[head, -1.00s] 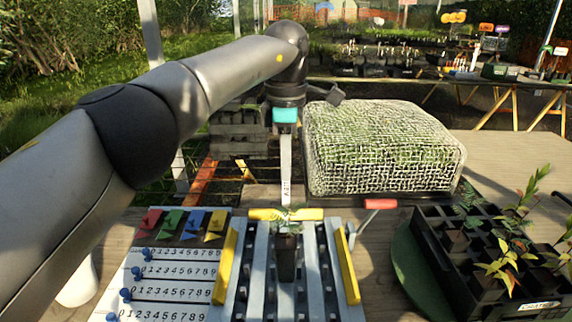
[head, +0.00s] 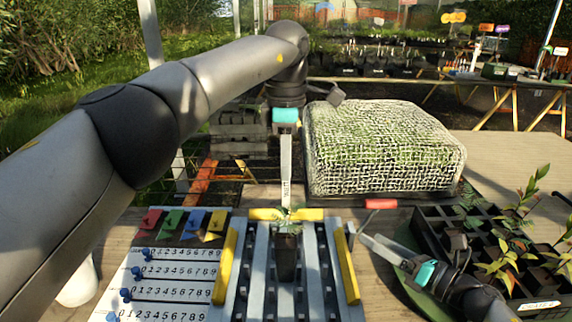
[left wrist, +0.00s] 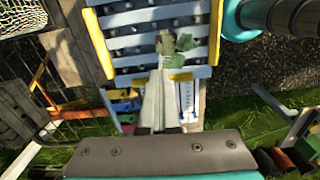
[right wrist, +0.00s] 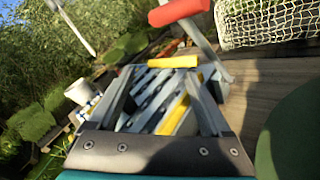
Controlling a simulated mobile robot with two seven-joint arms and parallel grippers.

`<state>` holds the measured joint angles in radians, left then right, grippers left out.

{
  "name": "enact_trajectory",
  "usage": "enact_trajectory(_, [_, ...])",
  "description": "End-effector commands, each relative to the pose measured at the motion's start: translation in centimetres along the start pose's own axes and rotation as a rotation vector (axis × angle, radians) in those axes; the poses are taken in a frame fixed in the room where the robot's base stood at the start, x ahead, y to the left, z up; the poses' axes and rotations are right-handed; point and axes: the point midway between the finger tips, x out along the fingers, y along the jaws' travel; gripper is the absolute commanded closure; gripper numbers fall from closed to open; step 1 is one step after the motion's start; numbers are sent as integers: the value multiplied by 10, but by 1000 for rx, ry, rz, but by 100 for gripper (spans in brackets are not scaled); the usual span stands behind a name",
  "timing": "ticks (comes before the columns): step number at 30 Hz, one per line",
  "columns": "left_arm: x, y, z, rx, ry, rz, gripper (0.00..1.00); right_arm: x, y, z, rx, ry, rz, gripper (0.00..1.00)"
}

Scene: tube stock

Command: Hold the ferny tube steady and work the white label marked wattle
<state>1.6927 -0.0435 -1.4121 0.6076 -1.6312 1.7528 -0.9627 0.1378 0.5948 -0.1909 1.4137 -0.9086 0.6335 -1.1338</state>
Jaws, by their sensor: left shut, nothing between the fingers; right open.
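The ferny tube (head: 286,257) is a small dark square pot, upright between the rack's grey bars, with green leaves (head: 288,218) on top.
The rack has yellow side bars (head: 347,262) and a red-handled lever (head: 380,204) at its right. A number board (head: 175,270) with coloured flags is left. A black crate (head: 430,240) of plants is right. A mesh-covered block (head: 382,150) stands behind.

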Motion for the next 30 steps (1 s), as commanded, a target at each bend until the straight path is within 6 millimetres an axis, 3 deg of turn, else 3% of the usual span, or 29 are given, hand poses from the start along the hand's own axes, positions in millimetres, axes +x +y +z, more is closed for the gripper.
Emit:
enact_trajectory(3, [0,0,0,0,0,0,100,20,29,-40,-199,125,62,17])
enact_trajectory(6, [0,0,0,0,0,0,100,30,47,-66,-346,204,110,17])
enact_trajectory(12, [0,0,0,0,0,0,100,38,68,-99,-533,295,177,17])
enact_trajectory(20, [0,0,0,0,0,0,100,50,74,-110,-582,314,196,17])
enact_trajectory(30, [0,0,0,0,0,0,100,96,78,-126,-578,312,194,17])
